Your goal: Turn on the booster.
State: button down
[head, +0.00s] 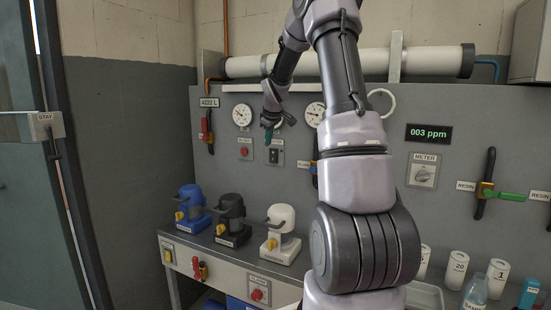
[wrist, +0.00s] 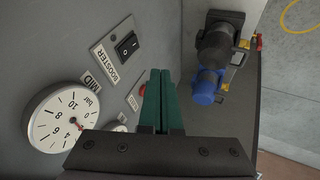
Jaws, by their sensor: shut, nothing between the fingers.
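The booster switch (wrist: 127,45) is a small black rocker in a grey plate, with a BOOSTER label (wrist: 117,65) beside it, on the grey panel wall. In the head view the switch (head: 274,155) sits between two gauges and below them. I cannot tell which way the rocker is set. My gripper (head: 268,138) is in front of the panel just above and left of the switch in the head view. In the wrist view its green fingers (wrist: 160,75) are shut together and empty, to the right of the switch and apart from it.
A red button (head: 244,152) is left of the switch; my fingers partly cover it in the wrist view. A round gauge (wrist: 62,117) is close by. Blue (head: 190,208), black (head: 231,218) and white (head: 280,232) pumps stand on the bench below. A red-handled valve (head: 207,131) is further left.

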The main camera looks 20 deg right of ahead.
aim_at(272, 157)
jog(key=shift+w+d+f, duration=0.5)
jog(key=shift+w, duration=0.05)
jog(key=x, duration=0.3)
jog(key=d+x, duration=0.1)
jog(key=x, duration=0.3)
jog(key=d+x, duration=0.1)
jog(key=x, duration=0.3)
jog(key=shift+w+r, duration=0.2)
jog(key=shift+w, duration=0.25)
jog(key=shift+w+d, duration=0.5)
jog(key=shift+d+f, duration=0.1)
